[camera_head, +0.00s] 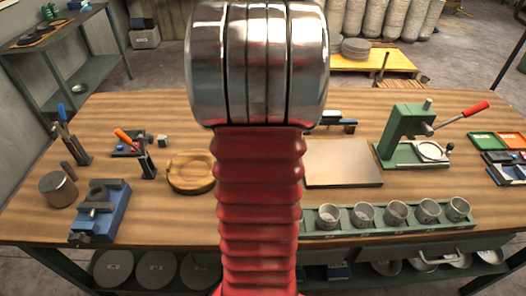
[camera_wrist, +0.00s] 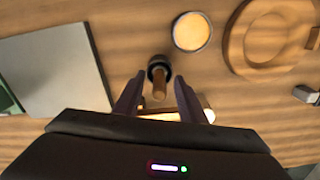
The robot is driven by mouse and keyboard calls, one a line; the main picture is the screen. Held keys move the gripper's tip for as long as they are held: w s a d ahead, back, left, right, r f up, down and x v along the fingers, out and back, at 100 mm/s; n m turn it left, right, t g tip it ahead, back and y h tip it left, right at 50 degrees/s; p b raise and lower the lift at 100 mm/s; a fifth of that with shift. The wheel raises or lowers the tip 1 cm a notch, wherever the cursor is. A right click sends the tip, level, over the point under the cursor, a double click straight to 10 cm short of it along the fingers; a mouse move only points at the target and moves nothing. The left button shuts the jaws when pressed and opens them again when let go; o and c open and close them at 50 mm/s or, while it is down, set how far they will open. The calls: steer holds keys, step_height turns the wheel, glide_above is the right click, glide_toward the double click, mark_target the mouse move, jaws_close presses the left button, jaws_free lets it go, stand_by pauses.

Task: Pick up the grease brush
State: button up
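The grease brush appears to be the dark round piece with a wooden handle (camera_wrist: 159,88) in the wrist view, seen nearly end-on. My gripper (camera_wrist: 159,80) is open, with one finger on each side of the handle and visible gaps to it. I cannot tell how far below the fingertips the handle is. In the head view my arm covers the middle of the bench, so the brush and gripper are hidden there.
A round tin with a pale yellow top (camera_wrist: 192,31) and a wooden ring (camera_wrist: 236,45) lie near the brush. A grey plate (camera_head: 345,163) is to the right of my arm. A rack of several cups (camera_head: 390,226) lines the front. A green press (camera_head: 412,135) stands farther right.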

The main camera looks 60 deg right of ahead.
steer(key=shift+f, duration=0.45)
jaws_close()
stand_by(0.5)
